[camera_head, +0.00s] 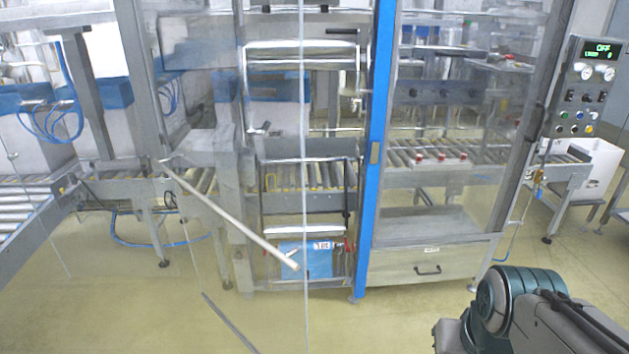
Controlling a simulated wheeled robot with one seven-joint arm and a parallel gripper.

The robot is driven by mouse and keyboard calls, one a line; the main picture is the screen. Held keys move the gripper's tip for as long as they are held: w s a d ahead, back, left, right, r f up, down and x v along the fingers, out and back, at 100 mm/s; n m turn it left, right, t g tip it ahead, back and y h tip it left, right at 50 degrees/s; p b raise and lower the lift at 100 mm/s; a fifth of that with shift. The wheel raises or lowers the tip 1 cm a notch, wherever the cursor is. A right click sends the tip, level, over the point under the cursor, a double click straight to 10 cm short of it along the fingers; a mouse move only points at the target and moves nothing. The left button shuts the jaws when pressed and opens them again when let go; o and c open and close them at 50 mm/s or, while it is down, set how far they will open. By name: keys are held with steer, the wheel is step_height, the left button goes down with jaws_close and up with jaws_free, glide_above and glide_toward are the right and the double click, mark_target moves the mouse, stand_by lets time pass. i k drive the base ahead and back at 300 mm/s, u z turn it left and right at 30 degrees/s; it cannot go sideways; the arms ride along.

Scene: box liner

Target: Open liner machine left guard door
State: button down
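The liner machine (235,160) stands ahead, with a metal frame and clear panels. Its left guard door looks like a clear panel swung out toward me. A diagonal metal bar (230,215) crosses this panel, and a thin vertical edge (304,200) marks its near side. Behind it, the left bay shows rollers and metal bars, with a blue unit (306,259) low down. The right guard door (455,130), clear and beside a blue upright (378,140), appears closed. Part of my arm shows at the bottom right, well apart from the doors. My gripper is out of the picture.
A control panel (583,95) reading "OFF" stands at the right, above a white bin (598,172). A roller conveyor (25,218) runs in from the left. A drawer (425,265) sits under the right bay. The yellowish floor (400,325) in front is clear.

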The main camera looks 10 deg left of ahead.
mark_target(215, 289)
steer(key=u, duration=0.4)
steer(key=i, duration=0.7)
steer(key=u, duration=0.65)
